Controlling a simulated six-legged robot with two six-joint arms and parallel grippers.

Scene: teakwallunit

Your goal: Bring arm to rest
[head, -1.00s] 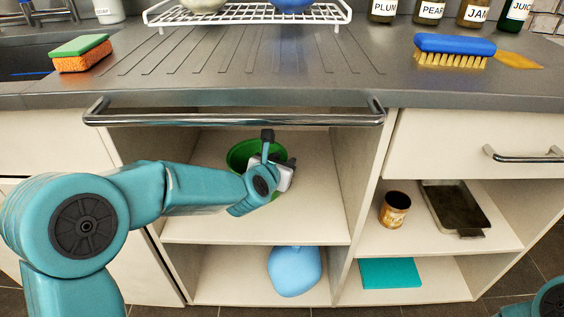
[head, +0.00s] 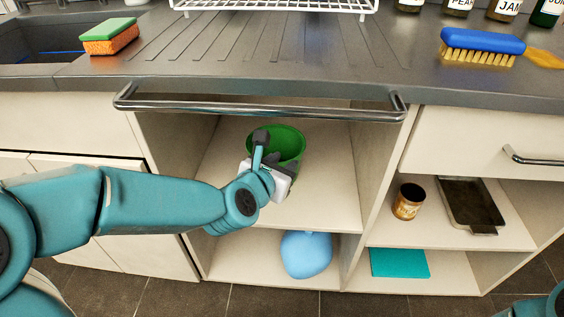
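My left arm comes in from the left, and my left gripper (head: 272,165) is at the front of the open middle cupboard, below the long metal handle bar. It overlaps the near side of a green bucket (head: 288,140) standing on the upper shelf. The gripper's fingers are partly hidden by its own wrist and dark against the bucket, so their opening does not show. I cannot tell whether it touches the bucket. Only a small teal piece of my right arm shows at the lower right corner; its gripper is out of view.
A metal handle bar (head: 262,110) spans the cupboard above my gripper. A blue rounded object (head: 306,255) is on the lower shelf. A can (head: 408,201), a dark tray (head: 470,205) and a teal slab (head: 399,263) are at right. A sponge (head: 110,37) and brush (head: 482,47) lie on the counter.

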